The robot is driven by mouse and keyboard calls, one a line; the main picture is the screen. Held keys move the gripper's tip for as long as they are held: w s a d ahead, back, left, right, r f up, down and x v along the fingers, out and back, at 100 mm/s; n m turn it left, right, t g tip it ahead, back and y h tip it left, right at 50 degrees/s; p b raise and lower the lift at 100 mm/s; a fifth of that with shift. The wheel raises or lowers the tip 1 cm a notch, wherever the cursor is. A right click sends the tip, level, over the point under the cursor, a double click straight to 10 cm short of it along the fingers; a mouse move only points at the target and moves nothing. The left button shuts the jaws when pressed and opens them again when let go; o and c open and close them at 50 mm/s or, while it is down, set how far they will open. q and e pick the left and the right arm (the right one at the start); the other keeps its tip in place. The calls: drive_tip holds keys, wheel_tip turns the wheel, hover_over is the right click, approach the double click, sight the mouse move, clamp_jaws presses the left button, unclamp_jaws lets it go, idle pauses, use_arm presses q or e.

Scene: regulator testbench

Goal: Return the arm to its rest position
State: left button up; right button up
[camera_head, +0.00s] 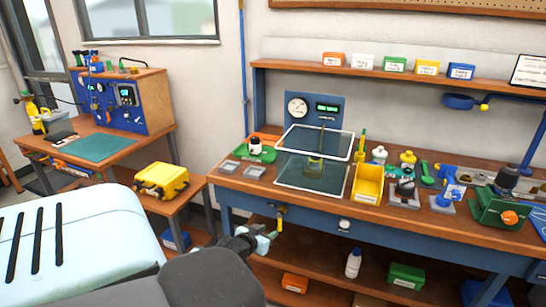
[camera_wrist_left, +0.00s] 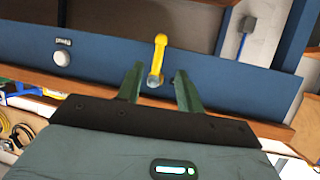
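My left arm comes in from the bottom of the head view. My left gripper (camera_head: 264,240) is in front of the workbench's blue front panel (camera_head: 310,216), below the bench top. In the left wrist view, the two green fingers of the left gripper (camera_wrist_left: 158,88) stand apart with a gap between them, so it is open. A yellow handle (camera_wrist_left: 158,58) on the blue panel shows beyond the gap, and I see no finger closed on it. The yellow handle also shows in the head view (camera_head: 280,217), just above and right of the fingertips. My right gripper is not in view.
The workbench top (camera_head: 230,184) carries a yellow bin (camera_head: 367,184), a green-based fixture (camera_head: 497,210) and small parts. A lower shelf (camera_head: 325,285) holds a white bottle (camera_head: 353,264) and a green box (camera_head: 406,276). A yellow case (camera_head: 161,180) stands on a side table at left.

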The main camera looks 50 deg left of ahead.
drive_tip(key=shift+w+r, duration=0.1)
